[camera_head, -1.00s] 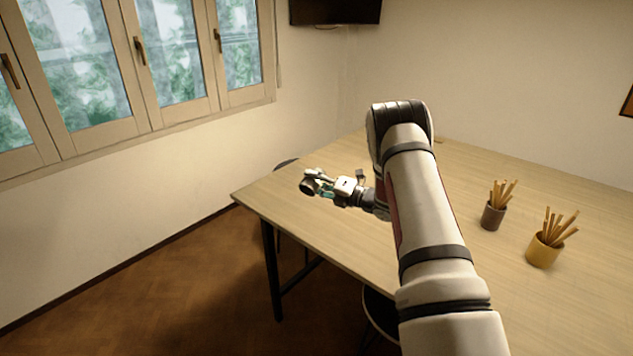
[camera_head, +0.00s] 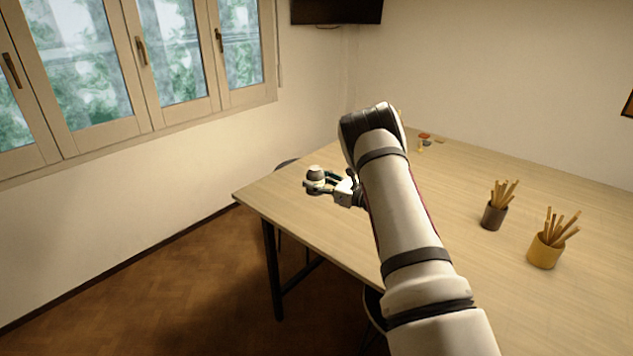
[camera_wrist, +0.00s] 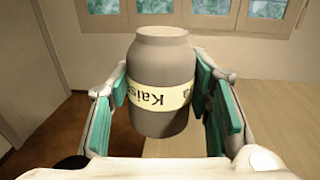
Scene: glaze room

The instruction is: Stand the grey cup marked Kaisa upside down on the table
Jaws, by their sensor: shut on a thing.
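The grey cup (camera_head: 317,172) is at the left part of the table (camera_head: 290,230). In the wrist view the cup (camera_wrist: 160,122) stands roughly upright between the fingers, its cream band with the name Kaisa reading upside down. Its narrower, closed-looking end is on top, so it looks inverted. My gripper (camera_head: 324,184) reaches from the right and is shut on the cup's sides; its green-padded fingers flank it in the wrist view (camera_wrist: 163,90). The cup's lower end is partly hidden, and I cannot tell whether it touches the table.
A brown pot (camera_head: 493,216) and a yellow pot (camera_head: 543,254), both holding sticks, stand on the right of the table. Small reddish and yellow items (camera_head: 424,137) lie at the back. The table around the cup is clear, with the left edge close by.

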